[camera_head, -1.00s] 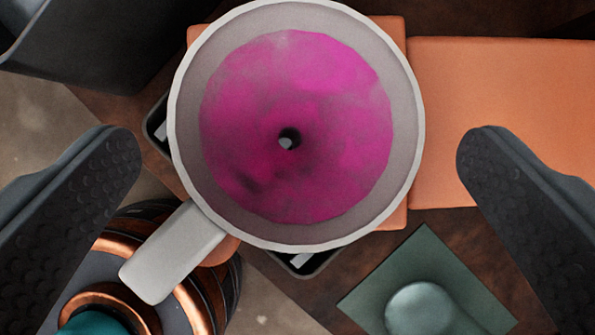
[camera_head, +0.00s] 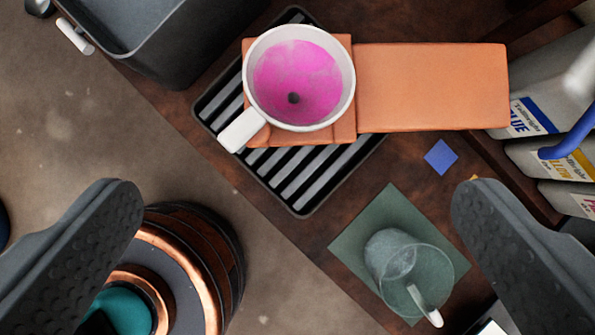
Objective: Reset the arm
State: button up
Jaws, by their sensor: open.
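My gripper (camera_head: 297,225) is open and empty, with one dark padded finger at the lower left and the other at the lower right. A white mug (camera_head: 243,130) holding pink liquid with a dark spot in it stands at the upper middle, apart from both fingers. It rests on an orange block (camera_head: 342,143) over a black slatted tray (camera_head: 300,190). My gripper is above the bench, with the mug well beyond its fingertips.
A clear glass mug (camera_head: 390,255) is on a green mat (camera_head: 350,240). A longer orange slab (camera_head: 430,88) lies right of the white mug. Labelled containers (camera_head: 545,115) stand at the right edge. A dark vat (camera_head: 140,35) is upper left. A blue square (camera_head: 440,157) lies on the wood.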

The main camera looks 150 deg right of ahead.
jog(key=s+a+r+m+t+h, duration=0.1)
jog(key=s+a+m+t, duration=0.1)
jog(key=s, duration=0.8)
jog(key=s+a+r+m+t+h, duration=0.1)
jog(key=s+m+t, duration=0.3)
jog(key=s, duration=0.6)
jog(key=s+a+r+m+t+h, duration=0.1)
jog(key=s+a+t, duration=0.3)
jog(key=s, duration=0.6)
jog(key=m+t+h, duration=0.1)
jog(key=t, duration=0.1)
jog(key=shift+s+r+m+t, duration=0.15)
jog(key=shift+r+m+t, duration=0.15)
jog(key=shift+m+t, duration=0.1)
jog(key=shift+a, duration=0.1)
